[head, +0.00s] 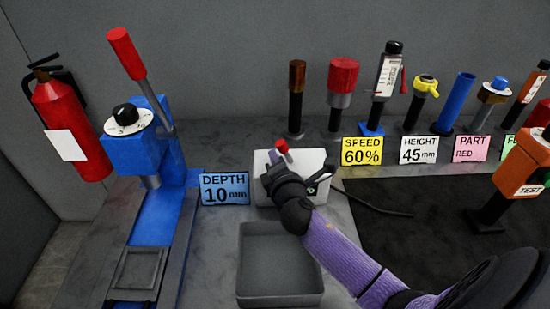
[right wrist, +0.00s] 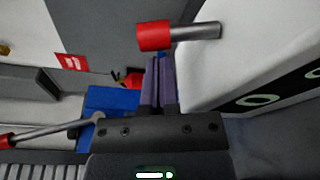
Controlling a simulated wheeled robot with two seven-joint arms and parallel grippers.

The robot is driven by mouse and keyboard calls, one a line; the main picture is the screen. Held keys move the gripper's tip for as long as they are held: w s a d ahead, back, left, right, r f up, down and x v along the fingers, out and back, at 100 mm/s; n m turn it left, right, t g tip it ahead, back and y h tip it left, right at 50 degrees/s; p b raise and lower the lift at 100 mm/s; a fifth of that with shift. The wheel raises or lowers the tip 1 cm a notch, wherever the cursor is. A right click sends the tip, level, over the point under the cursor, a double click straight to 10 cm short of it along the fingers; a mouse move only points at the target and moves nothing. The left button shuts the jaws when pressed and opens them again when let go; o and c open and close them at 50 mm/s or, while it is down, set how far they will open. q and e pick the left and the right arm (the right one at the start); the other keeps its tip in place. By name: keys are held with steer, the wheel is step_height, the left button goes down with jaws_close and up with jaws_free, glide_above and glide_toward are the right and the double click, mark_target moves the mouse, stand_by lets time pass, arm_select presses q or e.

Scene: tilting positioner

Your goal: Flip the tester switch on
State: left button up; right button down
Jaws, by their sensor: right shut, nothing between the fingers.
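A white box (head: 313,160) stands at the middle of the bench, with a short red-tipped toggle switch (head: 282,147) at its top. In the right wrist view the switch (right wrist: 155,36) has a metal stem and lies just beyond the fingertips. My right gripper (head: 274,157) is in front of the box, its purple fingers together and empty, close to the switch. Whether they touch it I cannot tell. In the right wrist view the fingers (right wrist: 160,65) are side by side. The gripper hides part of the box front. My left gripper is not in view.
A grey tray (head: 244,292) lies in front of the box. A blue press (head: 130,155) with a red-handled lever stands left, beside the DEPTH card (head: 224,188). Several tools stand along the back behind cards. An orange TEST device (head: 525,165) stands right, by a dark mat (head: 420,235).

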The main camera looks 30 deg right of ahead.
steer(key=shift+s+d+r+m, duration=0.15)
steer(key=shift+d+r+m, duration=0.1)
steer(key=shift+m, duration=0.55)
steer(key=shift+s+d+r+m+t+b, duration=0.15)
steer(key=shift+d+m+t+b, duration=0.1)
steer(key=shift+m, duration=0.25)
steer(key=shift+s+d+r+m+t+b, duration=0.15)
steer(key=shift+m+b, duration=0.1)
steer(key=shift+m, duration=0.25)
steer(key=m, duration=0.1)
steer(key=d+m, duration=0.1)
steer(key=s+m+b, duration=0.1)
steer(key=shift+d+r+m+t, duration=0.2)
steer(key=shift+d+m+t, duration=0.1)
steer(key=shift+m+t, duration=0.1)
steer(key=shift+w+r, duration=0.1)
steer(key=shift+r, duration=0.05)
